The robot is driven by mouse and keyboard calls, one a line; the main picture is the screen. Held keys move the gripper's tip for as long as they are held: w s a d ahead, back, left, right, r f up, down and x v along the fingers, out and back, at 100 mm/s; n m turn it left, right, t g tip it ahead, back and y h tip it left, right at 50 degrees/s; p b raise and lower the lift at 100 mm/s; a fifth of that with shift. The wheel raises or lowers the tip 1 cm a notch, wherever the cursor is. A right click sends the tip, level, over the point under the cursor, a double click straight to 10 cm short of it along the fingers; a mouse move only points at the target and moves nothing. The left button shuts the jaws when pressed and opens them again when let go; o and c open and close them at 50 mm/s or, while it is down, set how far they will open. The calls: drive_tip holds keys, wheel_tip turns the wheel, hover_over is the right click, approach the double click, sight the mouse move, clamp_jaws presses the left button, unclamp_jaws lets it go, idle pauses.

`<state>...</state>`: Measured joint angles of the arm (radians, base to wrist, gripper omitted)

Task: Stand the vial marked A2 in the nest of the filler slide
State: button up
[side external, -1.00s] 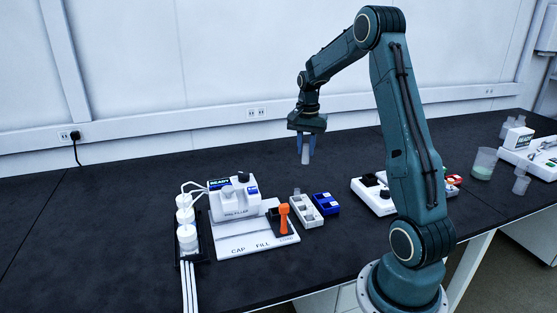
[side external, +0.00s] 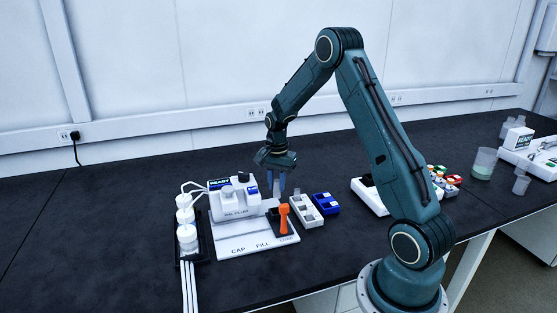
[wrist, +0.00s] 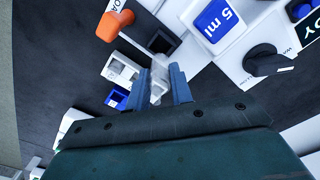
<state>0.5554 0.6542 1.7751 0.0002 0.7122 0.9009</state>
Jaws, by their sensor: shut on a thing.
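My gripper (side external: 276,185) is shut on a clear vial (side external: 277,192) and holds it upright above the bench, just right of the white filler (side external: 235,200). In the wrist view the vial (wrist: 158,80) is between the blue fingers (wrist: 160,84); its mark cannot be read. The filler slide has an orange handle (side external: 284,218). In the wrist view the handle (wrist: 114,24) shows near a dark square nest (wrist: 162,42), which lies ahead of the fingertips and looks empty. The vial is apart from the nest.
A white block with pockets (side external: 307,212) and a blue block (side external: 326,203) stand right of the slide. White bottles (side external: 186,222) in a dark tray stand left of the filler. A beaker (side external: 483,163) is far right.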

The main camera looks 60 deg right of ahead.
sight(276, 198)
drive_tip(key=shift+a+f, duration=0.15)
drive_tip(key=shift+f, duration=0.05)
drive_tip(key=shift+f, duration=0.2)
drive_tip(key=shift+f, duration=1.9)
drive_tip(key=shift+f, duration=1.45)
idle(0.4)
drive_tip(key=o, duration=1)
drive_tip(key=shift+r, duration=0.2)
drive_tip(key=shift+r, duration=3.85)
